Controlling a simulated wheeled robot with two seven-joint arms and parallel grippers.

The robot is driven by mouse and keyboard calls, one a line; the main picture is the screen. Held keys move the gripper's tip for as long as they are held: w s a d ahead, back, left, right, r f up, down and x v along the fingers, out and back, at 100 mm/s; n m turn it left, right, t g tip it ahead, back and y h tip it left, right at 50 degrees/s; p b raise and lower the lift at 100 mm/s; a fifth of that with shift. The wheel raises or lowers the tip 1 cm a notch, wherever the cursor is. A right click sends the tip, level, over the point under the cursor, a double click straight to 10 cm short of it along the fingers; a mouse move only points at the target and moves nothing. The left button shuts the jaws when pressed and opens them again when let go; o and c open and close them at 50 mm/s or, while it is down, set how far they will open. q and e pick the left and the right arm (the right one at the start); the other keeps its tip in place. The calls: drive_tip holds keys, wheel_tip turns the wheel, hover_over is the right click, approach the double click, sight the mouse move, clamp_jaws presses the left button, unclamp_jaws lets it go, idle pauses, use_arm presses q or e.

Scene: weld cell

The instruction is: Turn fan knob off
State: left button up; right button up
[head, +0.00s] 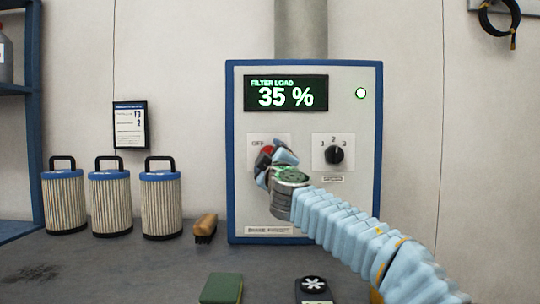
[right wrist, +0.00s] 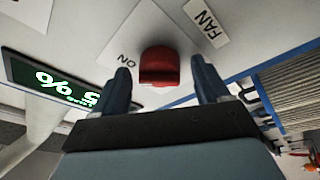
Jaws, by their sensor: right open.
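The red fan knob (head: 267,150) is on the left of the control panel in the head view, mostly hidden by my right gripper (head: 274,160). In the right wrist view the red knob (right wrist: 159,68) shows between the two dark fingers of my right gripper (right wrist: 160,76). That gripper is open, with a finger on each side of the knob and visible gaps. An ON label (right wrist: 127,62) and a FAN label (right wrist: 207,24) lie beside the knob. An OFF mark (head: 258,143) shows left of it in the head view. My left gripper is not in view.
The panel's display (head: 286,93) reads filter load 35 %, with a green lamp (head: 361,93) lit. A black dial (head: 335,155) marked 1, 2, 3 is right of the gripper. Filter cartridges (head: 110,203) and a brush (head: 205,228) stand left on the bench.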

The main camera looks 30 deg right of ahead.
drive_tip(key=c, duration=1)
drive_tip(key=shift+n, duration=0.4)
drive_tip(key=shift+r+n+g+y, duration=0.1)
drive_tip(key=shift+n+g+y, duration=0.5)
drive_tip(key=shift+n, duration=2.25)
drive_tip(key=shift+r+n+g+y, duration=0.2)
drive_tip(key=shift+n+g, duration=0.6)
drive_tip(key=shift+n, duration=2.1)
drive_tip(key=shift+r+n+g+y, duration=0.1)
drive_tip(key=shift+n+g+y, duration=0.5)
drive_tip(key=shift+n, duration=2.25)
drive_tip(key=shift+h, duration=0.3)
